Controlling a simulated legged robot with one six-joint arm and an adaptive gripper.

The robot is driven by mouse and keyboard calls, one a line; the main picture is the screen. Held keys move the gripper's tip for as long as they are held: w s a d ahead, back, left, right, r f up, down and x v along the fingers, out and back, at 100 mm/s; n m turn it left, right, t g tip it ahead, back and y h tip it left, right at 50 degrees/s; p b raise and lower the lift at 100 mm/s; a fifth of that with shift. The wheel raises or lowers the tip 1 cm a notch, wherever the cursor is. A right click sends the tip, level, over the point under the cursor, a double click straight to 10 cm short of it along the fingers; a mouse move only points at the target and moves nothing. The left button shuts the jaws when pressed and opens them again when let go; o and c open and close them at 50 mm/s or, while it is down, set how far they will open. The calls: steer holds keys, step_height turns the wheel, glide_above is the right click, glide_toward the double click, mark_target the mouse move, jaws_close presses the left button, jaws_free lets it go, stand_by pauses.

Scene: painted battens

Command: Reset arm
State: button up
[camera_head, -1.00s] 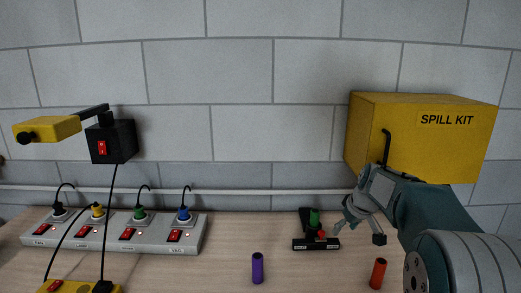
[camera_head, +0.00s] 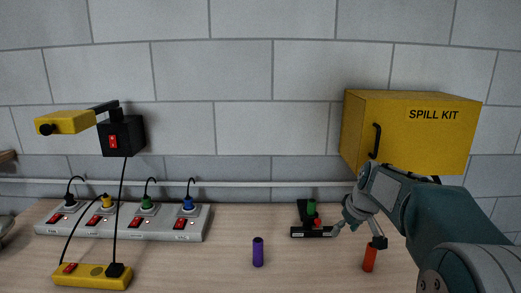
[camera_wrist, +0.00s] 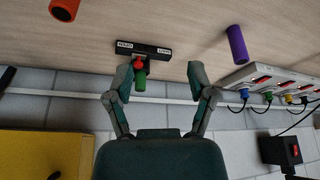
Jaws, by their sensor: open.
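My gripper (camera_head: 357,230) is open and empty above the right part of the bench, in front of the yellow spill kit box. In the wrist view my gripper (camera_wrist: 158,88) shows two spread fingers with nothing between them. A small black stand (camera_head: 312,232) with a green cylinder (camera_head: 311,207) and a red part (camera_head: 317,222) is just left of the gripper. In the wrist view the stand (camera_wrist: 145,48) lies beyond the fingertips. An orange-red cylinder (camera_head: 369,258) stands on the bench below and right of the gripper. A purple cylinder (camera_head: 258,252) stands farther left.
The yellow spill kit box (camera_head: 400,135) is on the wall behind my arm. A grey power strip (camera_head: 120,232) with several coloured plugs and a yellow switch box (camera_head: 92,275) are at left. A yellow lamp (camera_head: 65,123) overhangs them.

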steer(key=s+a+r+m+h, duration=0.1)
steer(key=s+a+r, duration=0.15)
steer(key=s, duration=0.65)
steer(key=s+a+r+m, duration=0.1)
steer(key=s+a+r, duration=0.15)
steer(key=s, duration=0.65)
steer(key=s+f+m, duration=0.1)
steer(key=s+f, duration=0.1)
steer(key=s, duration=0.4)
steer(key=s+a+f+m+t, duration=0.1)
steer(key=s+f, duration=0.2)
steer(key=s, duration=0.4)
steer(key=shift+s+a+h, duration=0.2)
steer(key=shift+s+h, duration=0.05)
steer(key=shift+h, duration=0.05)
steer(key=shift+s, duration=0.1)
